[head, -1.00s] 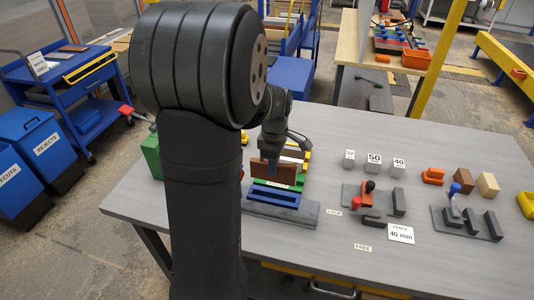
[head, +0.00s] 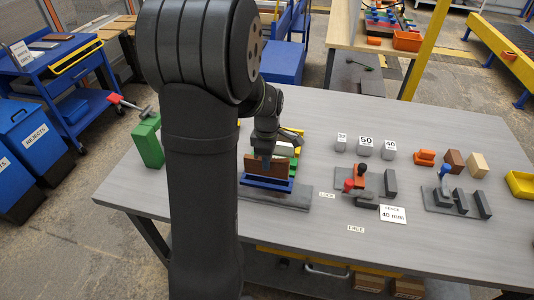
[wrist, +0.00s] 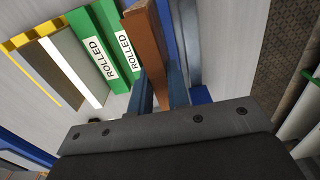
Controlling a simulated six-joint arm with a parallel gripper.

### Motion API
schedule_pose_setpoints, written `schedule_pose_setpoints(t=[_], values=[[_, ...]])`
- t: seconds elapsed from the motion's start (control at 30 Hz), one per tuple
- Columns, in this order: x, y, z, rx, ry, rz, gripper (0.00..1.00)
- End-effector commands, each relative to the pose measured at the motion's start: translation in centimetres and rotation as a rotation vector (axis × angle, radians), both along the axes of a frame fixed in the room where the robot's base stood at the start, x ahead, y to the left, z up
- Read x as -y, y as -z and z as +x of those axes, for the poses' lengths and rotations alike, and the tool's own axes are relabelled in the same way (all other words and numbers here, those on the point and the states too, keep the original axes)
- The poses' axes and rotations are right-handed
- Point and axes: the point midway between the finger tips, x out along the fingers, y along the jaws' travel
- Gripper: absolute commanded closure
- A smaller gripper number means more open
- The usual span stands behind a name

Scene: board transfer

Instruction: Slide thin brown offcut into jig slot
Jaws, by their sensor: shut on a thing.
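The thin brown offcut (head: 267,167) is upright on edge in my gripper (head: 266,157), which is shut on it. The wrist view shows the offcut (wrist: 148,50) between the two blue-grey fingers. It is above or just behind the long blue slotted piece (head: 263,183) on a grey base (head: 290,200). The blue piece shows as a strip beside the offcut in the wrist view (wrist: 167,25). The slot and the offcut's lower edge are hidden, so I cannot tell whether the offcut is in it.
Green pieces labelled ROLLED (wrist: 88,45) stand beside the offcut, with grey, white and yellow ones beyond. A green block (head: 148,142) stands at the left. Numbered grey blocks (head: 366,148) and a dark fixture (head: 389,182) stand to the right. The table front is clear.

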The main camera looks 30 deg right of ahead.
Motion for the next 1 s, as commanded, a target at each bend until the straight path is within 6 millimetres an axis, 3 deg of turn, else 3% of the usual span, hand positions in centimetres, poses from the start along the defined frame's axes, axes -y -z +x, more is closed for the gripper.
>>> schedule_pose_setpoints(t=[0.3, 1.0], values=[[0.0, 1.7, 0.0, 0.0, 0.0, 0.0, 1.0], [0.0, 1.8, 0.0, 0.001, 0.0, -0.001, 1.0]])
